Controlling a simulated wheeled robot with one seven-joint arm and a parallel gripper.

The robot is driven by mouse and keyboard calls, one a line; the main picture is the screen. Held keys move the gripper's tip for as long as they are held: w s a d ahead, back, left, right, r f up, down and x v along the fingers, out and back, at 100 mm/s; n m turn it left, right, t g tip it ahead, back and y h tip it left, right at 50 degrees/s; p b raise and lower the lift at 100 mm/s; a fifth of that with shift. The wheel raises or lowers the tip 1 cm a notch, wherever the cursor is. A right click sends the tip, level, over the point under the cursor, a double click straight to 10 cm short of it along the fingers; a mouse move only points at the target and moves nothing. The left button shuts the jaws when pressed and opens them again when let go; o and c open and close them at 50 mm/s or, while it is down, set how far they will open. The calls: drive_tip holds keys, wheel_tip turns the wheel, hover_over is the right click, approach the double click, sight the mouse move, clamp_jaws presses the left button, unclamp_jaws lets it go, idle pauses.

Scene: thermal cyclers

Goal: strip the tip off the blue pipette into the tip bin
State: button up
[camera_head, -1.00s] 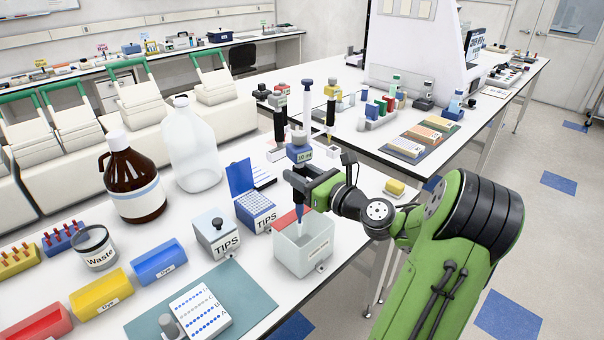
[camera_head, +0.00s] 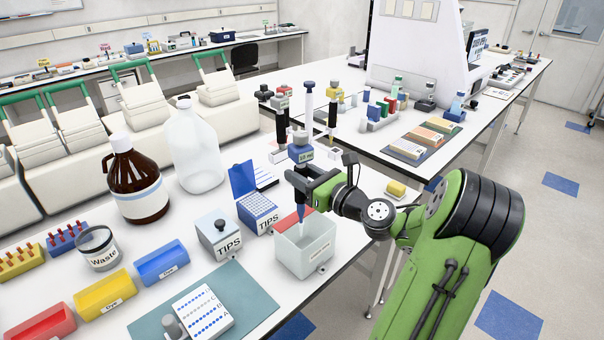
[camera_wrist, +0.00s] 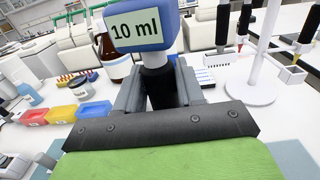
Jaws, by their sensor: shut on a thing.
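The blue pipette (camera_head: 301,152) stands upright in my gripper (camera_head: 301,178), which is shut around its body below the blue head. Its label reads "10 ml" in the wrist view (camera_wrist: 138,30). A pale tip (camera_head: 300,230) is on the pipette's lower end and reaches down into the mouth of the tip bin. The tip bin (camera_head: 307,256) is a translucent grey open box with a red part at its back edge. Whether the tip touches the bin's inside cannot be told. In the wrist view the gripper fingers (camera_wrist: 160,92) flank the pipette's dark shaft.
Left of the bin stand a closed tips box (camera_head: 218,238) and an open blue tips box (camera_head: 257,208). A pipette stand (camera_head: 309,120) with other pipettes is just behind. A white rack (camera_head: 202,310) lies on a teal mat in front. The bench edge runs right of the bin.

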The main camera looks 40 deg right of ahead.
sight(306, 140)
drive_tip(key=shift+s, duration=0.8)
drive_tip(key=shift+r+p, duration=0.15)
drive_tip(key=shift+p, duration=0.2)
wheel_tip(306, 140, up, 9)
drive_tip(key=p, duration=1.1)
